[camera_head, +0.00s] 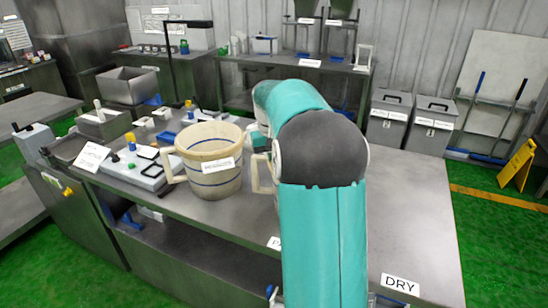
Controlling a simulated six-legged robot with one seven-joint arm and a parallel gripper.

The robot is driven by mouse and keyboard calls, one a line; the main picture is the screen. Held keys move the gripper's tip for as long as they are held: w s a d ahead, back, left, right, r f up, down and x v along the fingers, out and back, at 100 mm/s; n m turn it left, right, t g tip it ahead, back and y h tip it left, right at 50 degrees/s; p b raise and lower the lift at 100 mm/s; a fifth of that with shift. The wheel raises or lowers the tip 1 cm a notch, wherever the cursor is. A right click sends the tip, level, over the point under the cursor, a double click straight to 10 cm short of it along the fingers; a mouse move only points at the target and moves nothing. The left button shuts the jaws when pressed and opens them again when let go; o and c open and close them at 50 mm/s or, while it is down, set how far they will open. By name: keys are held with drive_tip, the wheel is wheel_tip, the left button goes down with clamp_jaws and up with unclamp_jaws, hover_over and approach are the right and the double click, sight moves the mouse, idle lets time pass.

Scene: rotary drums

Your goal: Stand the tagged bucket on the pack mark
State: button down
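A cream bucket (214,180) with blue bands stands upright on the grey bench (415,215), left of my arm. It carries a white tag (217,165) on its front and a handle on its left side. Another cream handle (263,174) shows right of it, against my arm; I cannot tell whether it belongs to a second bucket hidden behind the arm. A white label (274,242) starting with "P" lies at the bench's front edge, partly covered by my arm. My gripper is hidden behind my teal arm.
A "DRY" label (400,283) lies at the bench's front right, with bare bench behind it. Left of the bucket are a control box (135,170), a sign (92,157) and metal trays (104,124). Two grey bins (430,124) stand beyond the bench.

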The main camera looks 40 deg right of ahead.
drive_tip(key=shift+f, duration=0.45)
idle(0.5)
drive_tip(key=shift+c, duration=1)
unclamp_jaws()
wheel_tip(320, 180, up, 9)
drive_tip(key=shift+a, duration=0.3)
drive_tip(key=shift+w+a, duration=0.1)
idle(0.6)
drive_tip(key=s+a+r+n+t, duration=0.15)
drive_tip(key=s+a, duration=0.25)
drive_tip(key=a, duration=0.5)
drive_tip(key=s+a+r+n+t, duration=0.15)
drive_tip(key=s+a, duration=0.25)
drive_tip(key=a, duration=0.4)
drive_tip(key=s+a+f+n+t, duration=0.1)
drive_tip(key=s+a+f, duration=0.2)
drive_tip(key=s+a, duration=0.3)
drive_tip(key=s+a+f+n+t, duration=0.1)
drive_tip(key=s+a+f+t, duration=0.1)
drive_tip(key=s+a+f, duration=0.2)
drive_tip(key=s+a, duration=0.2)
drive_tip(key=s, duration=0.2)
drive_tip(key=shift+s+a+f+y, duration=0.2)
drive_tip(key=shift+s+a+y, duration=0.05)
drive_tip(key=shift+y, duration=0.15)
